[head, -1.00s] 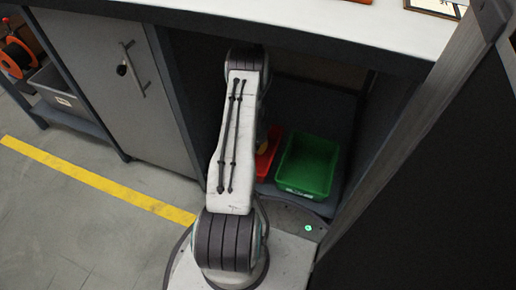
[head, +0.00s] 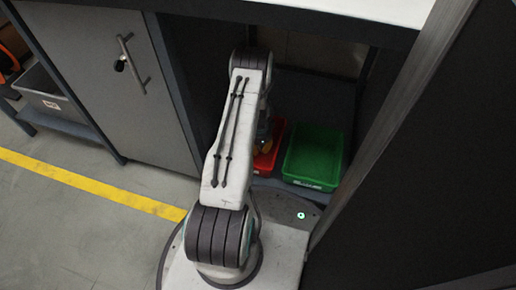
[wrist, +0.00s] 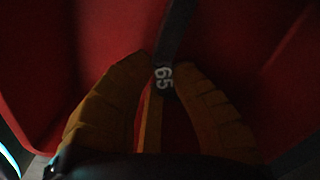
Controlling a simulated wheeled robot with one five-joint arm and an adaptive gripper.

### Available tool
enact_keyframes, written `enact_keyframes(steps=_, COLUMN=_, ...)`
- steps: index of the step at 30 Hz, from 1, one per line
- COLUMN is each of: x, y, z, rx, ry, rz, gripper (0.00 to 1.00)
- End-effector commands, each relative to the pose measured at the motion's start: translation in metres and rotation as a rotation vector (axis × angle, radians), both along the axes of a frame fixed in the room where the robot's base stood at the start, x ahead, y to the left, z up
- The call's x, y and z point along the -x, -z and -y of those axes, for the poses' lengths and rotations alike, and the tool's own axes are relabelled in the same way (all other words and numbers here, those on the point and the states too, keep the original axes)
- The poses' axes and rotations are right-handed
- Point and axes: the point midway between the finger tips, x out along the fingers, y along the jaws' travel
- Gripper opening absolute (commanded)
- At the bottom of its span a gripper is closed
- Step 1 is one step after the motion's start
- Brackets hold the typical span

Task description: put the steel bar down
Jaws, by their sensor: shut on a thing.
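My gripper (wrist: 160,78), with orange fingers, is shut on the steel bar (wrist: 176,32) in the wrist view. The bar is a dark, narrow strip with a pale "65" marking between the fingertips, and it runs up out of the picture. The red bin (wrist: 110,35) fills the space behind the fingers. I cannot tell whether the bar touches the bin.
A green bin (head: 313,157) stands right of the red one on the low shelf under the workbench (head: 330,12). A grey cabinet (head: 100,85) is on the left and a dark panel (head: 430,170) on the right. A yellow floor line (head: 90,183) crosses open floor at left.

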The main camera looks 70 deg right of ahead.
Motion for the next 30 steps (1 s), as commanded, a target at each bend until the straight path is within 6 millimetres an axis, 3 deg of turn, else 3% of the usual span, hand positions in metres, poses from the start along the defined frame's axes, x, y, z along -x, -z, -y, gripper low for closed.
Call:
enact_keyframes(steps=20, x=0.000, y=0.011, z=0.001, rx=0.002, ry=0.000, rz=0.000, gripper=0.00)
enact_keyframes(steps=21, x=0.000, y=0.012, z=0.000, rx=0.000, ry=0.000, rz=0.000, gripper=0.23)
enact_keyframes(steps=27, x=0.000, y=0.012, z=0.000, rx=0.000, ry=0.000, rz=0.000, gripper=0.40)
enact_keyframes(steps=30, x=0.000, y=0.012, z=0.000, rx=0.000, ry=0.000, rz=0.000, gripper=0.40)
